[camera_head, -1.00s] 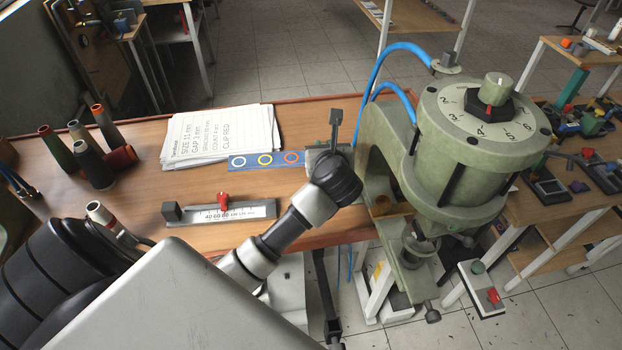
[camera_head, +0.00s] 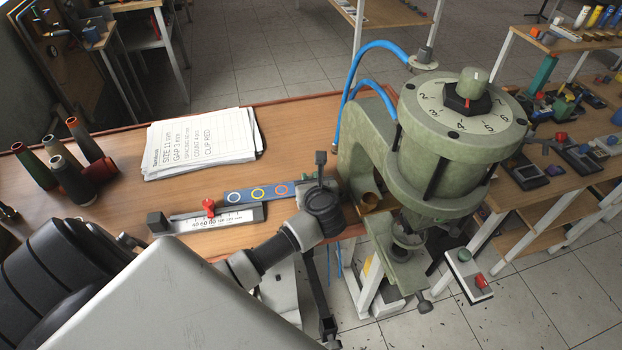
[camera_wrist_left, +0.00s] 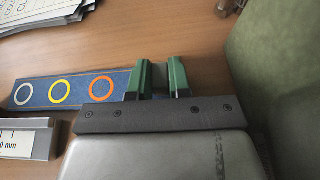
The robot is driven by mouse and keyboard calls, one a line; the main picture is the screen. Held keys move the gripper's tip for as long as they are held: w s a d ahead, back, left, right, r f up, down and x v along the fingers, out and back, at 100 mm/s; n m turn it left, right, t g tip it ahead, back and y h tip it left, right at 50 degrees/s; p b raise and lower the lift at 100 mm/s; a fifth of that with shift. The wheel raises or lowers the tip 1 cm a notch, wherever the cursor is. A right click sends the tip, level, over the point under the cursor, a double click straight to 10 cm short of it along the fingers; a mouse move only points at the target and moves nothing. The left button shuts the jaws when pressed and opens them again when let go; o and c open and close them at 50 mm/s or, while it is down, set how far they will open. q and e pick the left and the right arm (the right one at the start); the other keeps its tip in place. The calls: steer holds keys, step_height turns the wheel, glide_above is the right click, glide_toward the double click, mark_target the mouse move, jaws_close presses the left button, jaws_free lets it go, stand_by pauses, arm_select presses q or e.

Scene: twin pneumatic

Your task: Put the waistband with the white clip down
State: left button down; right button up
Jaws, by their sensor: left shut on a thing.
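The waistband (camera_head: 268,190) is a flat blue strip with white, yellow and orange rings; the wrist view shows it too (camera_wrist_left: 80,92). It lies level above or on the table beside the gauge; I cannot tell whether it touches the wood. The green fingers cover that end. In the head view my left gripper (camera_head: 318,183) is partly hidden by its own wrist. I cannot make out a white clip. My right gripper is not in view.
The green press (camera_head: 448,145) with blue hoses stands close right of the gripper. A grey gauge (camera_head: 235,216) with a red knob lies left of it. Order papers (camera_head: 200,145) and several thread cones (camera_head: 85,140) stand behind. Bare table shows between papers and gauge.

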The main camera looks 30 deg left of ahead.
arm_select(q)
steer(key=shift+f, duration=0.15)
steer(key=c, duration=1.1)
jaws_free()
steer(key=shift+o, duration=0.2)
steer(key=shift+r, duration=0.2)
steer(key=shift+s+d, duration=0.15)
steer(key=b+v, duration=0.2)
steer(key=v, duration=0.8)
steer(key=shift+s+d+r, duration=0.1)
steer(key=shift+s+d, duration=0.15)
steer(key=shift+s+d+r, duration=0.3)
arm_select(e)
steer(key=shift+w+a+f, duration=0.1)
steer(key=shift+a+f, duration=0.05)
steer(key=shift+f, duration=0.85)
arm_select(q)
steer(key=shift+f, duration=0.1)
